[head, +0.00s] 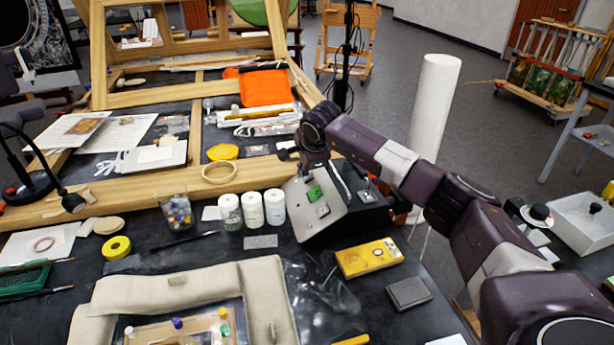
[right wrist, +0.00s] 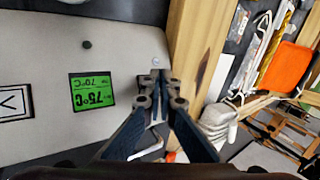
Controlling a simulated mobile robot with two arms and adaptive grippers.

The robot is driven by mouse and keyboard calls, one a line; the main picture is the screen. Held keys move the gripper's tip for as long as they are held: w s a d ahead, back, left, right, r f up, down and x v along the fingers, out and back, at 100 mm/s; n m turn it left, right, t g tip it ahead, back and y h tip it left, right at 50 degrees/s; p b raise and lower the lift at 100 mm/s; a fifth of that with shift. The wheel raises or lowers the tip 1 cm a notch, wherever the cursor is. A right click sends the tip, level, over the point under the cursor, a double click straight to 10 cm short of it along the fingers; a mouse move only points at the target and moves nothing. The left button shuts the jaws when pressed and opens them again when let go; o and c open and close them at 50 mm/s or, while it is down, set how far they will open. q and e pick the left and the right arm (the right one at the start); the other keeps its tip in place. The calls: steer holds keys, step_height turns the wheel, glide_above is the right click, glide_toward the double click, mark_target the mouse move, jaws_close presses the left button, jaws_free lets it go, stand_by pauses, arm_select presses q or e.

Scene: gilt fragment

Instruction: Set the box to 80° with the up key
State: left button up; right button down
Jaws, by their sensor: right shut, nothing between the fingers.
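The box (head: 314,205) has a tilted pale face with a green display (head: 314,193). In the right wrist view the display (right wrist: 91,91) is upside down and reads 75°C, with a smaller 70°C. My left gripper is not in view.
White jars (head: 252,209) and a glass of small pieces (head: 177,212) stand left of the box. A yellow device (head: 369,257) and a grey block (head: 408,292) lie in front. A wooden frame bar (head: 150,195) runs behind.

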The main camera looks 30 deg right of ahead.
steer(key=shift+a+r, duration=0.2)
steer(key=shift+r, duration=0.1)
steer(key=shift+f, duration=0.1)
stand_by(0.3)
steer(key=shift+d+f+b, duration=0.2)
steer(key=shift+f+b, duration=0.05)
steer(key=shift+b, duration=0.05)
steer(key=shift+s+d+f+b, duration=0.1)
steer(key=shift+d+f+b, duration=0.2)
steer(key=shift+f, duration=0.1)
stand_by(0.6)
stand_by(0.3)
steer(key=shift+a+r+p, duration=0.45)
steer(key=shift+a+r, duration=0.05)
steer(key=shift+r, duration=0.25)
steer(key=shift+w, duration=0.2)
